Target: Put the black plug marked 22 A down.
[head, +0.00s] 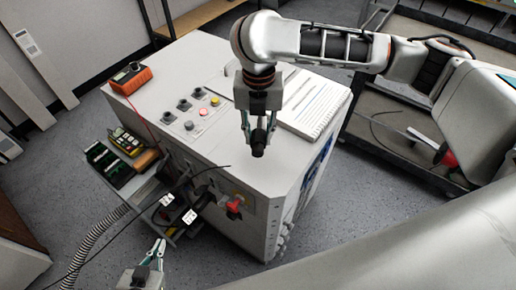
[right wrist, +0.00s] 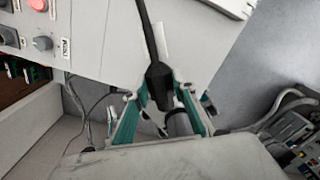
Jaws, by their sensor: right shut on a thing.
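My right gripper (head: 259,128) is shut on a black plug (head: 258,151) and holds it pointing down near the front part of the cabinet top. In the right wrist view the plug (right wrist: 160,82) sits between the teal fingers (right wrist: 163,110), with its black cable running up and a white strip beside it. I cannot read a 22 A marking on it. Two white tags (head: 167,200) (head: 190,216) with dark parts lie at the shelf on the cabinet's front. My left gripper (head: 158,248) is low at the bottom, below that shelf; its finger gap is unclear.
A yellow-black meter (head: 127,142) lies on the side shelf. A coiled hose (head: 92,240) hangs at lower left.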

